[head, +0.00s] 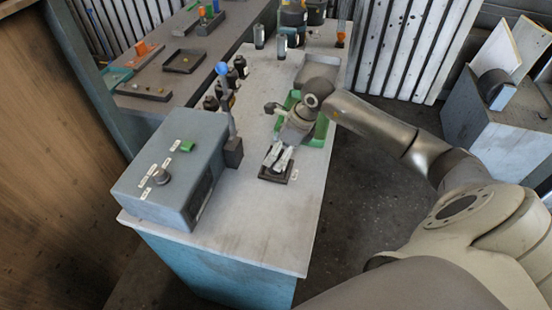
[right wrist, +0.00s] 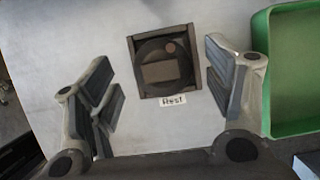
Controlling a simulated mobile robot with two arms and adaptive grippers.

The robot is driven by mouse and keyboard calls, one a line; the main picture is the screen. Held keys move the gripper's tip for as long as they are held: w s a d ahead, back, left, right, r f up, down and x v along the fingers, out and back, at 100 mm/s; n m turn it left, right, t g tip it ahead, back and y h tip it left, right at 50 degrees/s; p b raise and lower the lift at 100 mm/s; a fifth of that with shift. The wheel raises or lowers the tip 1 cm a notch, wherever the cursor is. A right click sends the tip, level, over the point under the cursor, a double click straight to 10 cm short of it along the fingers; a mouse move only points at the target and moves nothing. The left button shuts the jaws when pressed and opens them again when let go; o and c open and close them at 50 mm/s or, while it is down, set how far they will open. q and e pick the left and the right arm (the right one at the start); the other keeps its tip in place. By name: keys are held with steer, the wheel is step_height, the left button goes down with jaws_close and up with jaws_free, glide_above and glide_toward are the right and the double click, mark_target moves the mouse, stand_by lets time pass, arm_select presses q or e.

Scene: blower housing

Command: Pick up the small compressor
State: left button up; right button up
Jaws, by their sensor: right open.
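A dark round body (right wrist: 160,72) sits in a square dark frame on the light bench top in the right wrist view; it may be the small compressor, but I cannot tell for sure. A label reading "Rest" lies beside the frame. My right gripper (right wrist: 161,70) is open, with one finger on each side of the frame and a gap to both. In the head view my right gripper (head: 279,157) is over the frame (head: 275,179) and hides most of what is in it. My left gripper is not in view.
A green tray (right wrist: 264,75) stands close to the right finger. A grey control box (head: 172,168) with a knob and a green button stands on the bench at left. A post with a blue top (head: 222,69) and several dark bottles (head: 230,85) stand behind it. The front bench top is clear.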

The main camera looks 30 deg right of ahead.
steer(key=p+x, duration=0.1)
steer(key=x, duration=0.2)
steer(key=shift+w+a+p, duration=0.2)
steer(key=shift+w+p, duration=0.1)
steer(key=shift+p, duration=0.05)
steer(key=shift+w+a+f, duration=0.1)
steer(key=shift+f, duration=0.55)
steer(key=shift+c, duration=1.6)
steer(key=c, duration=1.2)
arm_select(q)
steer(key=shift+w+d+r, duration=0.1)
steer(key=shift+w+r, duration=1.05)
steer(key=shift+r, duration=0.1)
arm_select(e)
steer(key=shift+w, duration=0.1)
